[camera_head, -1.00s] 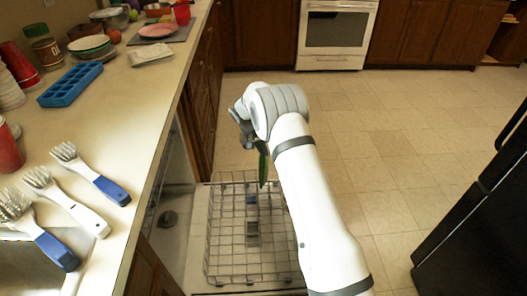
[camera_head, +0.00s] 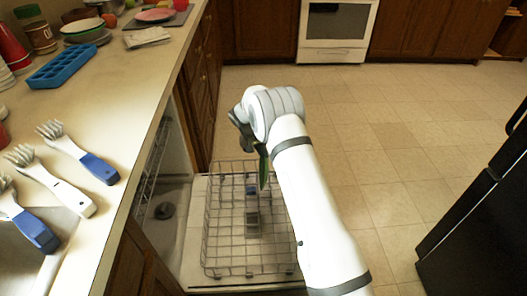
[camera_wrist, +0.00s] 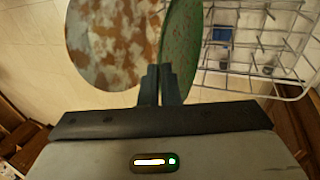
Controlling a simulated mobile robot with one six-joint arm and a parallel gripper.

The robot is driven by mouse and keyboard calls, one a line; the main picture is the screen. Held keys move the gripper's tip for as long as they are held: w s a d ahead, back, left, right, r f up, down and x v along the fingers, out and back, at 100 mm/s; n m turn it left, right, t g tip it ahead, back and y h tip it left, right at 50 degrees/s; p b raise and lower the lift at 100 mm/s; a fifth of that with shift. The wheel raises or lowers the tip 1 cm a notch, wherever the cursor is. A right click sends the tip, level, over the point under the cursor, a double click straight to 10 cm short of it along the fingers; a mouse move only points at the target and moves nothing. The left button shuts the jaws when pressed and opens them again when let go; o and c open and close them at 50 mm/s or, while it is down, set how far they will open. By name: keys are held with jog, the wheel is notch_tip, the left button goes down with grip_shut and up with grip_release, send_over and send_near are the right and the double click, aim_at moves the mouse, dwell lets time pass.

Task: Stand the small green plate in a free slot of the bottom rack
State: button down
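The small green plate (camera_head: 264,170) hangs nearly edge-on below my gripper (camera_head: 246,138) in the head view. In the wrist view my gripper (camera_wrist: 160,84) is shut on the edge of the green plate (camera_wrist: 181,52). The bottom rack (camera_head: 222,235) is a grey wire basket, pulled out in the head view. The plate appears over its far right part; I cannot tell its height above the wires. Part of the rack (camera_wrist: 270,22) shows right of the plate in the wrist view. My arm hides the rack's right side.
A mottled brown-and-white disc (camera_wrist: 112,42) shows beside the plate in the wrist view; I cannot tell what it is. A grey-blue cutlery holder (camera_head: 252,212) is in the rack. The counter (camera_head: 125,95) holds brushes, a blue tray (camera_head: 63,70) and dishes.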

jog(key=shift+f+b, duration=2.15)
jog(key=shift+f, duration=1.3)
jog(key=shift+f+b, duration=0.3)
jog(key=shift+f, duration=0.05)
jog(key=c, duration=1.6)
grip_release()
jog(key=p+v, duration=0.1)
jog(key=v, duration=0.6)
jog(key=shift+a+r+p, duration=0.15)
jog(key=shift+r+p, duration=0.2)
jog(key=shift+r, duration=0.05)
